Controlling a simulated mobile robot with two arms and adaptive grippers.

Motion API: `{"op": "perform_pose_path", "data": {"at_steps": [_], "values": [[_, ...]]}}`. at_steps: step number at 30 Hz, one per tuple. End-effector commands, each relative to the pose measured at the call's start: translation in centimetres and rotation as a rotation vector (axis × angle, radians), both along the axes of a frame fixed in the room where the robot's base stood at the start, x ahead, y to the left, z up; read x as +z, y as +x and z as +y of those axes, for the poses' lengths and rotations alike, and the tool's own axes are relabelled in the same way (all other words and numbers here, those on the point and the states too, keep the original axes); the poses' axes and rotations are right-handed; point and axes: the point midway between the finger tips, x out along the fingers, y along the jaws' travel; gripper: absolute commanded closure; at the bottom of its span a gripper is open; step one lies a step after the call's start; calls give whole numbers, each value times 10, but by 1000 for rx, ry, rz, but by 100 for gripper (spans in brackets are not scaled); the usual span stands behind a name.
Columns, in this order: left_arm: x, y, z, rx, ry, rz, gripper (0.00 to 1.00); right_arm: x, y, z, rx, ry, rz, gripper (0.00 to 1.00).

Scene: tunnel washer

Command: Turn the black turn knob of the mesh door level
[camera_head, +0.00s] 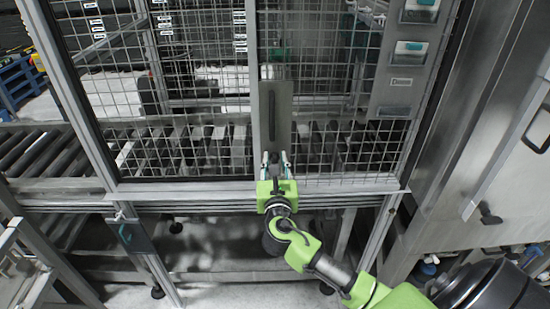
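The mesh door (200,100) stands upright in front of me, with a grey metal lock plate (283,105) on its frame. A dark vertical handle (271,116) is on this plate. My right gripper (275,160) is at the lower end of the plate, pointing at it, with its two fingers a little apart. A small dark part shows between the fingers; it may be the black turn knob, but the gripper mostly hides it. I cannot tell its angle or whether the fingers press on it. My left gripper is not in view.
A roller conveyor (50,150) runs behind the mesh. A horizontal metal rail (180,196) crosses below the door. A steel cabinet (500,160) stands close on the right. Clear holders (410,55) hang on the door's right part. A metal frame (30,270) is at lower left.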

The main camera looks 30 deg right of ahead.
Motion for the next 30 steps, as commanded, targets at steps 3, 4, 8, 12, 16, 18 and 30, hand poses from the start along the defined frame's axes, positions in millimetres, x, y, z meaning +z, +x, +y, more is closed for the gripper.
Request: {"op": "perform_pose_path", "data": {"at_steps": [3,4,8,12,16,18,30], "values": [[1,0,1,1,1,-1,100,-1,2,-1,0,0,1,75],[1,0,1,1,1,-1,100,-1,2,-1,0,1,1,75],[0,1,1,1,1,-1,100,-1,2,-1,0,1,1,75],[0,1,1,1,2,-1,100,-1,2,-1,0,0,0,100],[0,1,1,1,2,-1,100,-1,1,-1,0,0,2,100],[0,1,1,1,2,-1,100,-2,1,-1,0,1,3,100],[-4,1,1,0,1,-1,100,-5,0,-1,0,80,-41,100]]}}
